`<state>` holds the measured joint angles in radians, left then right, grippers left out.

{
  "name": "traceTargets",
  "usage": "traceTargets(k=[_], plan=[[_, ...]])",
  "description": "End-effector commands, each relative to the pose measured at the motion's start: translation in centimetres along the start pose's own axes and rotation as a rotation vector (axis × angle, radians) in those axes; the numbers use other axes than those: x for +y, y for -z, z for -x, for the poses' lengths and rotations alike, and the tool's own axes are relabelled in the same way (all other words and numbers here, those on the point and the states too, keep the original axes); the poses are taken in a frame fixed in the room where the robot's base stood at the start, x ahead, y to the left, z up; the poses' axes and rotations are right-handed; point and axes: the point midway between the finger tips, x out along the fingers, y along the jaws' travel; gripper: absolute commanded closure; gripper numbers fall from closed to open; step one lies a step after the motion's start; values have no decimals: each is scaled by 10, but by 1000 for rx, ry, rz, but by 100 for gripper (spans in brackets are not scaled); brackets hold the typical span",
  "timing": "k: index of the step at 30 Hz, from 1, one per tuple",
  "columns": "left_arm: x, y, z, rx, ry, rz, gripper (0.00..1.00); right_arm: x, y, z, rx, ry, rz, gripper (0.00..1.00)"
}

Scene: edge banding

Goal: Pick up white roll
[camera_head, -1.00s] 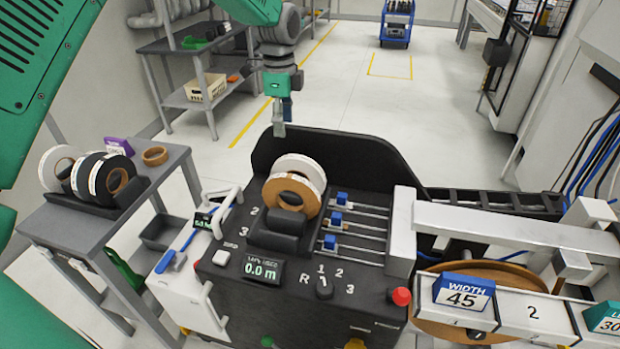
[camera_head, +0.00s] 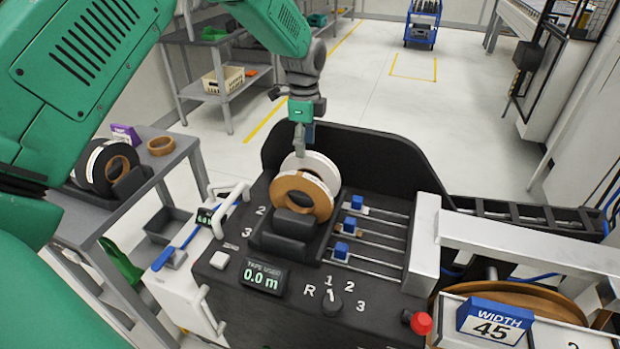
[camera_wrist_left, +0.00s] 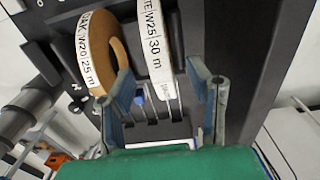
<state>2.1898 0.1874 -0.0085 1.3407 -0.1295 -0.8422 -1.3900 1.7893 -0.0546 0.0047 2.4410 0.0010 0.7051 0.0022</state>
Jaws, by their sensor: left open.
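The white roll (camera_head: 322,168) stands upright on the black machine, just behind a brown roll (camera_head: 296,193) that partly hides it. My left gripper (camera_head: 301,148) points down at the top of the white roll. In the left wrist view the gripper (camera_wrist_left: 160,76) is open, with one finger on each side of the white roll (camera_wrist_left: 154,42). The label on that roll reads W25, 30 m. The brown roll (camera_wrist_left: 91,50), labelled W20, 25 m, is close by the left finger. Contact with the white roll cannot be told. My right gripper is out of view.
Blue sliders (camera_head: 351,226) on rails lie right of the rolls, and a black curved guard (camera_head: 385,160) rises behind them. A side table (camera_head: 170,172) at the left holds a dark roll (camera_head: 96,162) and a small brown ring (camera_head: 161,146).

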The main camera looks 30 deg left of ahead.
Motion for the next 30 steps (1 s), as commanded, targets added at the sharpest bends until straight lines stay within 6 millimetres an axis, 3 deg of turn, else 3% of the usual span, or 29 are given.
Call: traceTargets(k=[11, 20, 24, 30], plan=[[-1, 14, -44, -11, 2, -2, 54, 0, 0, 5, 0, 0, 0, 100], [-2, 7, -50, -3, 2, 0, 54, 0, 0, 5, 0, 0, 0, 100], [-3, 5, -51, -1, 1, 0, 100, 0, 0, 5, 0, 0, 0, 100], [-3, 7, -51, -9, 1, 0, 100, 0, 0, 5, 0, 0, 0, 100]])
